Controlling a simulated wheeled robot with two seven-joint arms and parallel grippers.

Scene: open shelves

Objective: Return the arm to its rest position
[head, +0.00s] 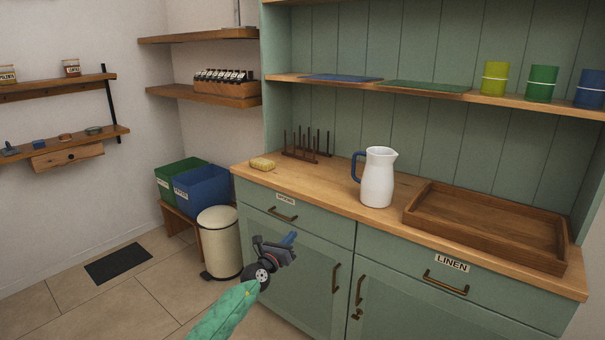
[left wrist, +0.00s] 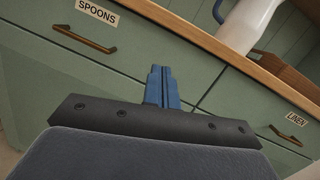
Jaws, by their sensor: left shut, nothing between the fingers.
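My left gripper (head: 291,238) is in front of the green cabinet (head: 315,262), below the worktop and apart from it. Its blue fingers are shut with nothing between them, as the left wrist view (left wrist: 161,85) also shows. My left arm, in a green sleeve, comes up from the bottom of the head view. My right gripper is in neither view. A white jug (head: 377,180) with a blue handle stands upright on the worktop, beyond the left gripper; its lower part shows in the left wrist view (left wrist: 248,25).
A wooden tray (head: 484,262) lies on the worktop's right part. A sponge (head: 262,164) and a peg rack (head: 300,157) are at its left. Drawers labelled SPOONS (left wrist: 75,60) and LINEN (head: 420,262) are closed. A cream bin (head: 219,246) stands left of the cabinet.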

